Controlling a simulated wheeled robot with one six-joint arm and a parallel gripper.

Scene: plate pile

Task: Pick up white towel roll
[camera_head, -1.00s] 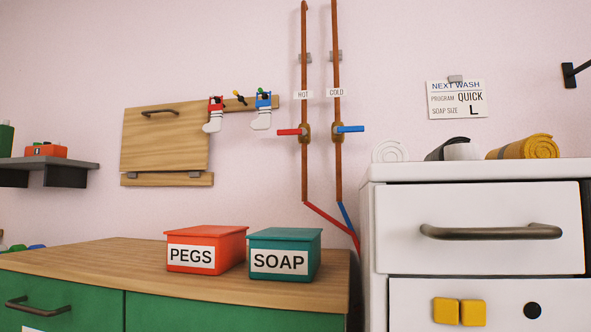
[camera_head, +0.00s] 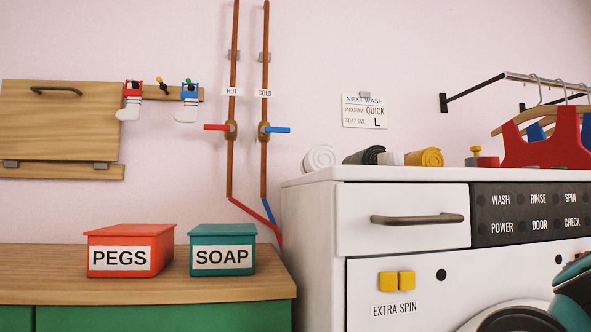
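The white towel roll (camera_head: 319,158) lies on top of the white washing machine (camera_head: 310,180), near its left back corner. It shows its spiral end. A black roll (camera_head: 365,156) and a yellow towel roll (camera_head: 425,157) lie to its right, with a small white piece (camera_head: 390,158) between them. A dark and teal part of my arm shows at the lower right edge. My gripper's fingers cannot be made out there.
The machine has a drawer with a handle (camera_head: 417,219) and a dark label panel (camera_head: 530,213). Red PEGS (camera_head: 128,252) and teal SOAP (camera_head: 222,252) boxes stand on the wooden counter (camera_head: 40,272). Copper pipes (camera_head: 233,60) run up the wall. Red clothing (camera_head: 550,146) hangs at the right.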

